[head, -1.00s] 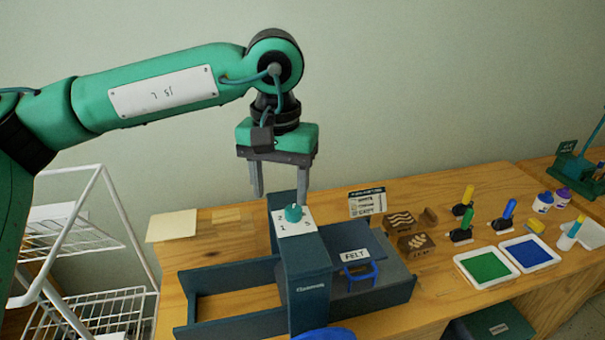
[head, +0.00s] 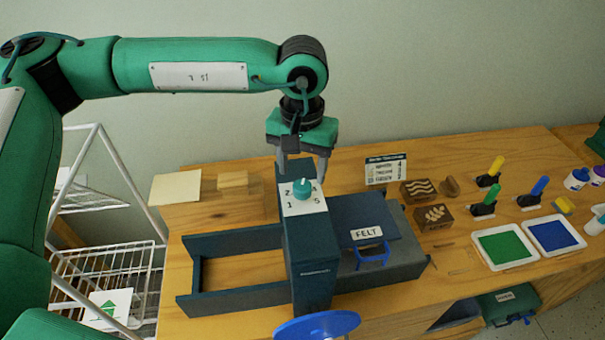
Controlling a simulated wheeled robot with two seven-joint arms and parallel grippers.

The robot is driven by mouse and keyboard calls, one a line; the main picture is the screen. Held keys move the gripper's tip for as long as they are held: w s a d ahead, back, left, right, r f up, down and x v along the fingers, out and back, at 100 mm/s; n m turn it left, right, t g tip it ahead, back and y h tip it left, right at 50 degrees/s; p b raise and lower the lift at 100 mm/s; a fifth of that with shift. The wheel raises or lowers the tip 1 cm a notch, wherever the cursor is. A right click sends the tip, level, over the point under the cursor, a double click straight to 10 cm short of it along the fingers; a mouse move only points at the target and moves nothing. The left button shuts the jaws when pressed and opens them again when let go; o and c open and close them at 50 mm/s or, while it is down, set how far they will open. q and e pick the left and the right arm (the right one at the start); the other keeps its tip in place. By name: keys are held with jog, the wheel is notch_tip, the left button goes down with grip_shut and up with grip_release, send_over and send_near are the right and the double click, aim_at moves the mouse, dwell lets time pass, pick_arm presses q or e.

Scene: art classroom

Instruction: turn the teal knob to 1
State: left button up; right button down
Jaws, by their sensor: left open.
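The teal knob (head: 302,188) stands on a white dial plate (head: 306,207) on top of the dark blue press (head: 313,262). I can read 2, 1 and 5 on the plate; other marks are partly hidden. The knob's pointer direction is too small to tell. My left gripper (head: 301,184) comes down from above with its fingers apart, at or just behind the knob. I cannot tell whether the fingers touch it. My right gripper is not in view.
A blue handwheel (head: 316,326) sits at the press's front. A FELT-labelled plate (head: 366,233) with a blue handle lies right of the press. A small sign (head: 386,170), carved blocks, rollers and green and blue ink trays (head: 505,248) stand further right. A white wire rack (head: 108,265) is at left.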

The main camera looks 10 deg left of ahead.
aim_at(302, 185)
pick_arm(q)
notch_tip(302, 185, down, 3)
jog(key=shift+s+f+p, duration=0.15)
jog(key=shift+f+p, duration=0.05)
jog(key=shift+p, duration=0.2)
jog(key=shift+f, duration=0.45)
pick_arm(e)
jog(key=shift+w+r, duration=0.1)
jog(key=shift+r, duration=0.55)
pick_arm(q)
jog(key=shift+c, duration=0.5)
